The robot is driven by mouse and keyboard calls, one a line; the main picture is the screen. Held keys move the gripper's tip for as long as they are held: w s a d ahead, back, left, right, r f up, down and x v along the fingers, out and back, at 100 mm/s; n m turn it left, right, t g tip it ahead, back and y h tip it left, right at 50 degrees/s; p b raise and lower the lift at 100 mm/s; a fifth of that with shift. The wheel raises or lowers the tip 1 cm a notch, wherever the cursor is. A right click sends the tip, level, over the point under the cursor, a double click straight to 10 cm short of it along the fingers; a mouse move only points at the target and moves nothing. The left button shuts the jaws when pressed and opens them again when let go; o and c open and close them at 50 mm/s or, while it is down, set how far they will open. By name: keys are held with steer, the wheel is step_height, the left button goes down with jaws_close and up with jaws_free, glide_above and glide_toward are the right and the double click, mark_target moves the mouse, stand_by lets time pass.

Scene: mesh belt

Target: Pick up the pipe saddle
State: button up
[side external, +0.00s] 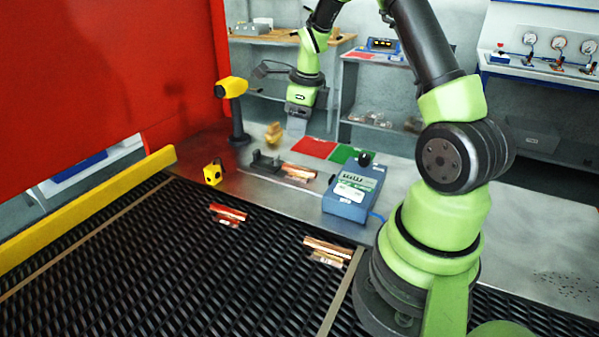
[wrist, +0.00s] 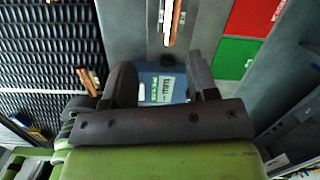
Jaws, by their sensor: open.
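My gripper (side external: 297,130) is open and empty above the grey metal table in the side external view. In the wrist view its two dark fingers (wrist: 162,72) are spread, with a blue box visible between them. I cannot tell for sure which thing is the pipe saddle. A copper-coloured piece (side external: 300,171) lies on the table in front of my gripper, and it appears beyond the fingers in the wrist view (wrist: 174,22). Similar copper pieces lie on the mesh belt, one at left (side external: 229,213) and one nearer my base (side external: 328,248). A dark notched block (side external: 263,162) stands beside the table piece.
The blue box (side external: 352,192) with a black knob stands at the table's front. Red (side external: 313,148) and green (side external: 343,153) patches lie behind it. A yellow-headed post (side external: 233,95), a brass-coloured object (side external: 273,133) and a small yellow block (side external: 213,172) stand nearby. A yellow rail (side external: 90,209) edges the belt.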

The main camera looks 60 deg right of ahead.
step_height(320, 180, down, 3)
steer(key=d+m, duration=0.2)
steer(key=m, duration=0.1)
glide_above(300, 168)
steer(key=s, duration=0.1)
steer(key=shift+g, duration=0.3)
step_height(300, 168, down, 5)
steer(key=shift+s, duration=0.1)
steer(key=shift+w+d+f, duration=0.1)
steer(key=shift+w+f, duration=0.15)
steer(key=shift+f, duration=0.65)
steer(key=shift+w+f, duration=0.2)
steer(key=shift+f, duration=0.75)
steer(key=shift+w+d+f, duration=0.1)
steer(key=shift+w+f, duration=0.15)
steer(key=shift+f, duration=0.65)
steer(key=shift+f, duration=0.2)
steer(key=c, duration=0.7)
steer(key=shift+r, duration=0.1)
